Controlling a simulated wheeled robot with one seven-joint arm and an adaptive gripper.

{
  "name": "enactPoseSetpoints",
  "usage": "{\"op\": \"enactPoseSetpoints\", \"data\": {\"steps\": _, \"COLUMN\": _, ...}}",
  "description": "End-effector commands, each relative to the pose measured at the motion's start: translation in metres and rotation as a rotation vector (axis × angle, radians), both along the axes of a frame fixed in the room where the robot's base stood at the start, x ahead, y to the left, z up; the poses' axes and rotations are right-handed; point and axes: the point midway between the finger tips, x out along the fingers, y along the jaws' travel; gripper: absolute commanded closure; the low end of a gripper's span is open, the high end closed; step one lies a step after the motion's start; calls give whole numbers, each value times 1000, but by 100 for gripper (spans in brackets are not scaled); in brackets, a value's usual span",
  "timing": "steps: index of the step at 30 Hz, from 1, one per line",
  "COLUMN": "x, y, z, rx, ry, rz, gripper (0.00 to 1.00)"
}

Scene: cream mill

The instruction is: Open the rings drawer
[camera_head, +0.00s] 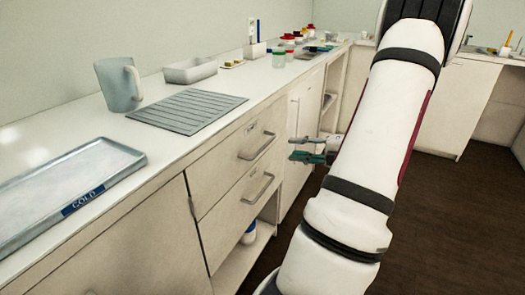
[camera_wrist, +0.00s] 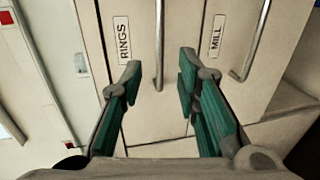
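The rings drawer (camera_head: 224,160) is the upper of two pale drawers under the counter, and it looks closed. In the wrist view its front (camera_wrist: 140,105) carries a white RINGS label (camera_wrist: 122,40). Its metal bar handle (camera_wrist: 158,45) also shows in the head view (camera_head: 258,147). My gripper (camera_head: 299,148) is in front of the drawers, to the right of the handle in the head view. In the wrist view its green-padded fingers (camera_wrist: 160,78) are apart and empty. The handle's near end appears between the fingertips; I cannot tell how far ahead it is.
The mill drawer (camera_head: 228,210), with its own bar handle (camera_wrist: 248,45), is just below. Dark floor (camera_head: 450,220) lies open at right.

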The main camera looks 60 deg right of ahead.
Motion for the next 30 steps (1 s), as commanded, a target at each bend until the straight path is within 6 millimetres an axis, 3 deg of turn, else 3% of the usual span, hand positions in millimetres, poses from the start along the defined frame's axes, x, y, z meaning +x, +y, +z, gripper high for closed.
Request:
{"op": "enactPoseSetpoints", "data": {"steps": 6, "x": 44, "y": 5, "z": -11, "rx": -2, "ry": 0, "rz": 6, "gripper": 70}}
{"op": "enactPoseSetpoints", "data": {"steps": 15, "x": 93, "y": 8, "z": -21, "rx": -2, "ry": 0, "rz": 5, "gripper": 70}}
{"op": "enactPoseSetpoints", "data": {"steps": 21, "x": 108, "y": 9, "z": -23, "rx": -2, "ry": 1, "rz": 4, "gripper": 70}}
{"op": "enactPoseSetpoints", "data": {"steps": 30, "x": 110, "y": 9, "z": -22, "rx": -3, "ry": 1, "rz": 3, "gripper": 70}}
